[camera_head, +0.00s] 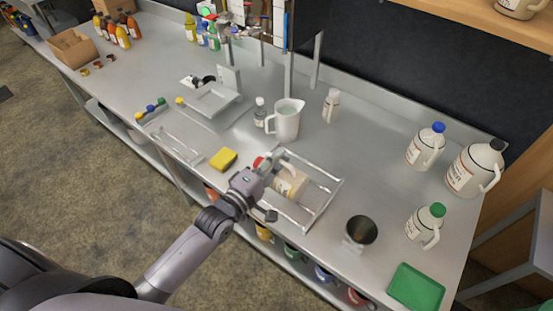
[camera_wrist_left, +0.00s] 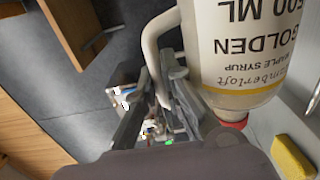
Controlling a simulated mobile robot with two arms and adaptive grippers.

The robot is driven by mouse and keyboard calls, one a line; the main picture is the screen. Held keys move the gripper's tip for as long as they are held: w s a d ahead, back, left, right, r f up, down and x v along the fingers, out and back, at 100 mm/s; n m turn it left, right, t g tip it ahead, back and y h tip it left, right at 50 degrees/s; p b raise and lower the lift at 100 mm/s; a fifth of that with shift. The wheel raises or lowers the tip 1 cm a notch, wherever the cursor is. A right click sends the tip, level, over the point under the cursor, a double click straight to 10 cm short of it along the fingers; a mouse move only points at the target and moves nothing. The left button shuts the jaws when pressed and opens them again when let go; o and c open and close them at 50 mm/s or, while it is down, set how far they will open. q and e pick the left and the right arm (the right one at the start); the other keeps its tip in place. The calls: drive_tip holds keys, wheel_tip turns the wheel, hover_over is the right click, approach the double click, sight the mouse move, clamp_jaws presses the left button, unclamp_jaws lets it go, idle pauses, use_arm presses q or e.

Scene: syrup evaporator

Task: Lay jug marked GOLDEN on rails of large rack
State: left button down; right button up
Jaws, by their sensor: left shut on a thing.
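The jug marked GOLDEN (camera_head: 288,183) is a pale jug with a red cap, lying on its side over the large wire rack (camera_head: 326,206) in the head view. My left gripper (camera_head: 266,187) is shut on its handle. In the left wrist view the jug (camera_wrist_left: 245,45) shows its GOLDEN label upside down, and its handle (camera_wrist_left: 153,45) runs between my fingers. The cap points toward the back left in the head view. My gripper hides part of the jug and rack. I cannot tell whether the jug touches the rails. My right gripper is not in view.
A white pitcher (camera_head: 287,120) stands just behind the rack. Several white jugs, one blue-capped (camera_head: 426,146), and a green tray (camera_head: 415,288) stand farther right. The counter between is clear.

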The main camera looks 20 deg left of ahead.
sight(276, 180)
use_arm(q)
drive_tip(key=shift+f+b, duration=0.3)
drive_tip(key=shift+b, duration=0.1)
drive_tip(key=shift+f+b, duration=0.65)
drive_tip(key=shift+f, duration=0.05)
wheel_tip(276, 180, down, 4)
drive_tip(key=b, duration=0.4)
drive_tip(key=shift+f+b, duration=0.75)
drive_tip(key=shift+f, duration=0.75)
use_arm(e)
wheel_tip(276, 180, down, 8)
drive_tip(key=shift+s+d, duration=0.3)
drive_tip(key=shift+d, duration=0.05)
use_arm(q)
drive_tip(key=c, duration=1.6)
unclamp_jaws()
drive_tip(key=shift+c, duration=0.2)
